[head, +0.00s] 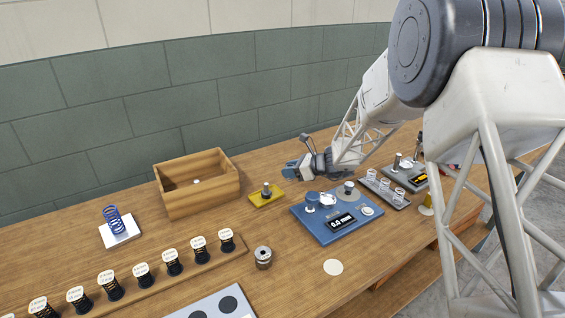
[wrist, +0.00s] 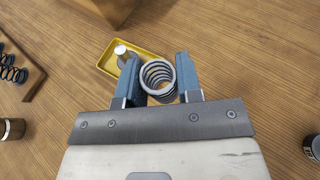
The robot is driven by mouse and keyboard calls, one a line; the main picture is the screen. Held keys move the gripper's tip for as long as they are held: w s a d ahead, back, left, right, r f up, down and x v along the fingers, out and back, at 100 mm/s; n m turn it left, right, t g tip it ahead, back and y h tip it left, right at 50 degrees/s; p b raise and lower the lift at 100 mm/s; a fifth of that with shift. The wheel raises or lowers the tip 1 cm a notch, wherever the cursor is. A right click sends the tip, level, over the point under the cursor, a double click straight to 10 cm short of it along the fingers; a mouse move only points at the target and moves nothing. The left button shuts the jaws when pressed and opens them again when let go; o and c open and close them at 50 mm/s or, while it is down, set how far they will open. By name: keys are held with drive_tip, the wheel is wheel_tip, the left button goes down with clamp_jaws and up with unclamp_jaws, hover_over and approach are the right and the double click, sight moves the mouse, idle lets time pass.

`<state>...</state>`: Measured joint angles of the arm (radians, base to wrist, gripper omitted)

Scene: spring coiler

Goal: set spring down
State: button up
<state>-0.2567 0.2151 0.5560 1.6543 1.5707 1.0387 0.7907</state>
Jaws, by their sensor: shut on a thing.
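My gripper (wrist: 158,80) is shut on a grey coiled spring (wrist: 158,74) in the wrist view. The spring sits between the two blue fingers, and I look partly down into its coils. In the head view my gripper (head: 291,169) is above the table, behind the blue gauge and right of the yellow tray; the spring cannot be made out there. The yellow tray (head: 258,200) has an upright metal post on it. In the wrist view the yellow tray (wrist: 105,66) lies beyond the left finger, partly hidden by the finger and spring.
A wooden box (head: 205,200) stands behind left. A blue spring (head: 115,220) stands on a white pad. Black springs with labelled caps (head: 143,270) line a wooden strip. A blue gauge (head: 310,230) reads 0.0 mm. A metal cylinder (head: 263,260) stands in front. Bare table surrounds the tray.

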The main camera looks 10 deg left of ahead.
drive_tip(key=w+a, duration=0.2)
drive_tip(key=w, duration=0.2)
drive_tip(key=w+a+f, duration=0.1)
drive_tip(key=w+a, duration=0.1)
drive_tip(key=w, duration=0.2)
drive_tip(key=w+a, duration=0.1)
drive_tip(key=w, duration=0.3)
drive_tip(key=shift+w+a+f, duration=0.2)
drive_tip(key=shift+w+a, duration=0.2)
drive_tip(key=shift+f, duration=1.75)
drive_tip(key=o, duration=0.9)
drive_tip(key=shift+f, duration=0.15)
drive_tip(key=shift+o, duration=0.2)
